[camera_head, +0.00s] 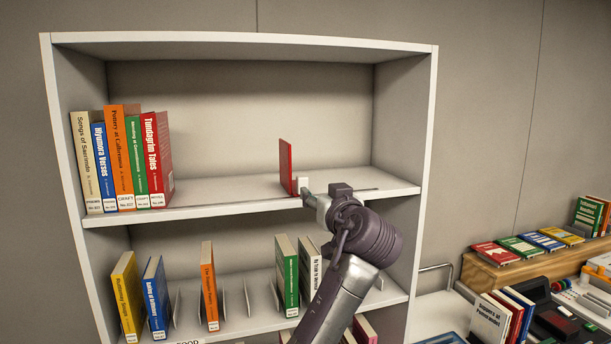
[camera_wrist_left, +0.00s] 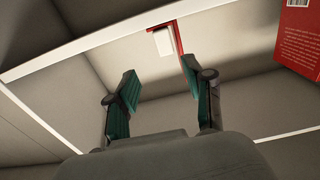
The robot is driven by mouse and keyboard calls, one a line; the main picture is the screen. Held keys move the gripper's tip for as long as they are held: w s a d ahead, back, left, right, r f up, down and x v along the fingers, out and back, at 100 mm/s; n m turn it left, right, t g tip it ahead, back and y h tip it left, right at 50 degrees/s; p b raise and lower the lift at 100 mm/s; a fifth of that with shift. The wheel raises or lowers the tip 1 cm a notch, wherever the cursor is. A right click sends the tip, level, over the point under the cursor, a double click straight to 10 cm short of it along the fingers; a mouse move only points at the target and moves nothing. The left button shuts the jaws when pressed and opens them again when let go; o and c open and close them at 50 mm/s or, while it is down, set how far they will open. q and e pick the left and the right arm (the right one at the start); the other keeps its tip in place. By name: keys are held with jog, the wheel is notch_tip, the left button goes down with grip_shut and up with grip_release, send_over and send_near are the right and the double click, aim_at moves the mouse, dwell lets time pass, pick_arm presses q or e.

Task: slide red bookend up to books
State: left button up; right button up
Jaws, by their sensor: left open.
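The red bookend (camera_head: 286,167) stands upright on the upper shelf, right of the middle. A row of upright books (camera_head: 125,160) stands at the left end of that shelf, with a wide gap between it and the bookend. My left gripper (camera_head: 309,194) is open at the shelf's front edge, just right of the bookend. In the left wrist view, the bookend (camera_wrist_left: 179,38) shows as a thin red strip beyond the fingertips, close to the right finger. A small white block (camera_wrist_left: 163,41) is beside it. I cannot tell whether a finger touches the bookend. My right gripper is out of view.
The upper shelf (camera_head: 225,190) is bare between books and bookend. The lower shelf (camera_head: 235,318) holds spaced books and thin dividers below my arm. A red book (camera_wrist_left: 300,38) shows at the wrist view's upper right. A desk with books (camera_head: 515,250) stands at the right.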

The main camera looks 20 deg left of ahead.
aim_at(304, 182)
pick_arm(q)
jog(key=w+a+p, duration=0.1)
jog(key=w+a, duration=0.2)
jog(key=shift+a+r+p, duration=0.15)
jog(key=shift+r+p, duration=0.2)
jog(key=p+x, duration=0.1)
jog(key=x, duration=0.2)
jog(key=shift+w+a+f+p, duration=0.15)
jog(key=shift+w+p, duration=0.15)
jog(key=shift+p, duration=0.05)
jog(key=shift+w+a+f, duration=0.1)
jog(key=shift+w+a, duration=0.05)
jog(key=shift+w, duration=0.25)
jog(key=shift+a, duration=0.1)
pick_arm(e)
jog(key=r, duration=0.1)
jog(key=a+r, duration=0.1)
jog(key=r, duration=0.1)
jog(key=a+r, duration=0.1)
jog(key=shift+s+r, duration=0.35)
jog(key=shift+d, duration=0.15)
pick_arm(q)
grip_shut()
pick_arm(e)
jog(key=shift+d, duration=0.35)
